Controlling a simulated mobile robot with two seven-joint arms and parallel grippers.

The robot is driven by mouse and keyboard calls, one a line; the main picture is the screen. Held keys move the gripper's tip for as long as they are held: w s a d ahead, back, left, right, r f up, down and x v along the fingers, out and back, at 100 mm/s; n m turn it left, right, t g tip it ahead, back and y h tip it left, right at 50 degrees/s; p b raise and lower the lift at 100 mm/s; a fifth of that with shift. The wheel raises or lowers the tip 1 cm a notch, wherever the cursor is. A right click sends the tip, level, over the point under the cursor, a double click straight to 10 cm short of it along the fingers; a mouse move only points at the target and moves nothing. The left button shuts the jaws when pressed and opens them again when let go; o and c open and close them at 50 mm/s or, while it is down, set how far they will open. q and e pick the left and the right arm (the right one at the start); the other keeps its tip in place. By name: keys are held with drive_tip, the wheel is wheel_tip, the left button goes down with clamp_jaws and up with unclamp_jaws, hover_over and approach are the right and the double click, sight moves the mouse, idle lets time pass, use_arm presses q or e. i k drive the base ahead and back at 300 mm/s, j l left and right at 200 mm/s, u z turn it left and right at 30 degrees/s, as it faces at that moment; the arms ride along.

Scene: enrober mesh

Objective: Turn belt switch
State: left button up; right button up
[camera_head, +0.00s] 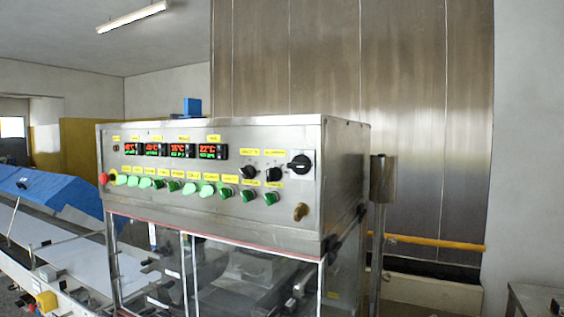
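The control panel (225,140) is on the steel front of the enrober, near the middle of the head view. A row of green switches (190,188) runs along it under yellow labels, too small to read. Several black rotary knobs (249,172) sit at its right, with a larger black rotary switch (300,164) at the far right. Which one is the belt switch I cannot tell. A red stop button (103,178) is at the left end. Neither of my grippers shows in this view.
A conveyor with a white belt (85,262) and blue cover (50,195) extends to the left. Clear doors (240,275) close the machine below the panel. A steel post (379,220) and yellow pipe (440,242) stand right. A table corner (540,298) shows at lower right.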

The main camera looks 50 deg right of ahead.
sight(189, 188)
drive_tip(key=z, duration=1.35)
